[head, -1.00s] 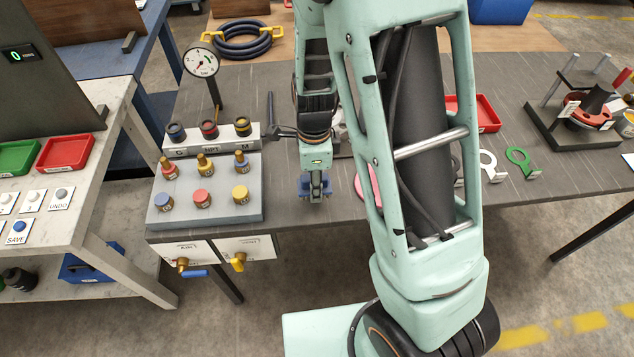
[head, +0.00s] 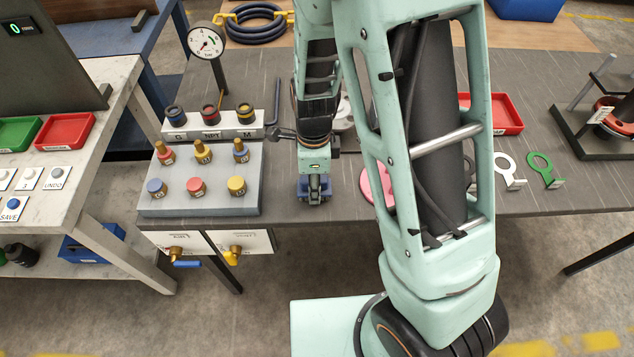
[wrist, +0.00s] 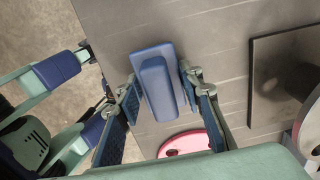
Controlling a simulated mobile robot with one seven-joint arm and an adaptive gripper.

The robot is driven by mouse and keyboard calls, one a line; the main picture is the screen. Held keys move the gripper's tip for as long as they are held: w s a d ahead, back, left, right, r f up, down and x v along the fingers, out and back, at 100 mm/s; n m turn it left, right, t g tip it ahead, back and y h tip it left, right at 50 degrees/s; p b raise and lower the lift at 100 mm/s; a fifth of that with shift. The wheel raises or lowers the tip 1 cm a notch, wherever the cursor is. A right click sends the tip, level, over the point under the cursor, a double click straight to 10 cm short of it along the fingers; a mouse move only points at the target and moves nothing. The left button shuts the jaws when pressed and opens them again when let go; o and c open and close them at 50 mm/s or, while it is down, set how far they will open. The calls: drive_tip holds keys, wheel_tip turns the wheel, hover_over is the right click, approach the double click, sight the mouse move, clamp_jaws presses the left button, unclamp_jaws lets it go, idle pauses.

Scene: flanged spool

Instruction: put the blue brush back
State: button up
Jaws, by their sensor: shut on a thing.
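The blue brush (wrist: 157,88) is a flat blue block with a raised blue grip, seen from above in the wrist view. My gripper (wrist: 160,92) is shut on it, one finger on each side of the grip. In the head view my gripper (head: 314,188) points down near the front edge of the dark table, and only a little of the blue brush (head: 325,198) shows beneath it. I cannot tell whether the brush touches the tabletop.
A grey stepped block (head: 200,190) with several fittings stands just left of my gripper. A pink disc (head: 376,184) lies to the right, partly behind my arm. Green (head: 544,168) and white (head: 508,168) ring gauges and a red tray (head: 507,115) are farther right.

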drive_tip(key=shift+f, duration=0.15)
drive_tip(key=o, duration=1.1)
wheel_tip(320, 180, up, 12)
drive_tip(key=shift+s+r+p, duration=0.1)
drive_tip(key=shift+r+p, duration=0.1)
drive_tip(key=shift+p, duration=0.3)
